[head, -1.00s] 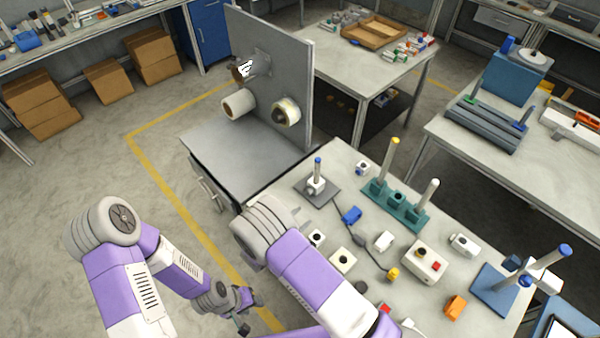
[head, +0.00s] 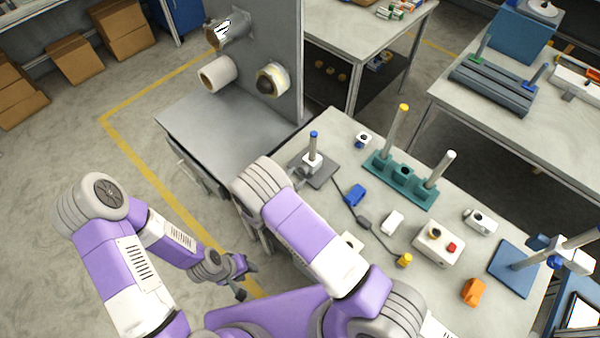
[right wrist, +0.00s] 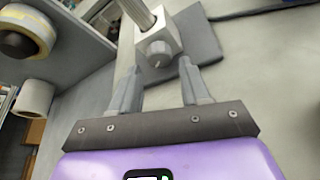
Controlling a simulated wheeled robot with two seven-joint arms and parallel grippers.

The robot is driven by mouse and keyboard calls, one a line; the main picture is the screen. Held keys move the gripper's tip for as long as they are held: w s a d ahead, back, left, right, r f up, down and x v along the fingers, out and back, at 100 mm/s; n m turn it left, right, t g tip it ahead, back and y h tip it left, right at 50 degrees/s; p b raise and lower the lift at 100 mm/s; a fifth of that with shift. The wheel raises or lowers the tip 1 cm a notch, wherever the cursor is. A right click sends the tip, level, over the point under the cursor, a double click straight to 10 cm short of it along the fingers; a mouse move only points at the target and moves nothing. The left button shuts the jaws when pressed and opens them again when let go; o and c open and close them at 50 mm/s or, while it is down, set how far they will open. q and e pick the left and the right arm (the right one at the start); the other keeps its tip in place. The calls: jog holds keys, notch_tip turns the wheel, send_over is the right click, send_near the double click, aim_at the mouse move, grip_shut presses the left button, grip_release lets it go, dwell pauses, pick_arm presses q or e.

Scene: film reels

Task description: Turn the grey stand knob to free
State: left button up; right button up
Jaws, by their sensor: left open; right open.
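The grey stand (head: 320,172) is a flat grey base with an upright post with a blue top and a pale block on the post. In the right wrist view, its round grey knob (right wrist: 157,53), with a pale mark on its face, sits on the block (right wrist: 160,38). My right gripper (right wrist: 160,80) is open, its fingers pointing at the knob from either side with gaps visible; whether they touch it cannot be told. In the head view my arm mostly hides this gripper. My left gripper (head: 246,280) is open and empty, low over the floor.
On the workbench (head: 345,130) are a teal rack (head: 400,180) with posts, a blue block (head: 355,194), a white box (head: 438,244) with a red button, and an orange part (head: 473,291). A grey upright panel (head: 270,40) carries rolls at the upper left.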

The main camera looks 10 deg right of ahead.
aim_at(302, 171)
jog(key=shift+x, duration=1.85)
jog(key=c, duration=0.8)
jog(key=shift+o, duration=0.2)
jog(key=shift+w+a+f, duration=0.1)
jog(key=shift+w+n+g+h+b, duration=0.1)
jog(key=shift+n+g+h+b, duration=0.4)
jog(key=shift+n+b, duration=0.55)
jog(key=shift+a+n+g+h+b, duration=0.1)
jog(key=shift+n+g+h+b, duration=0.3)
jog(key=shift+n+g+b, duration=0.7)
jog(key=shift+n+p, duration=0.25)
jog(key=shift+p, duration=0.15)
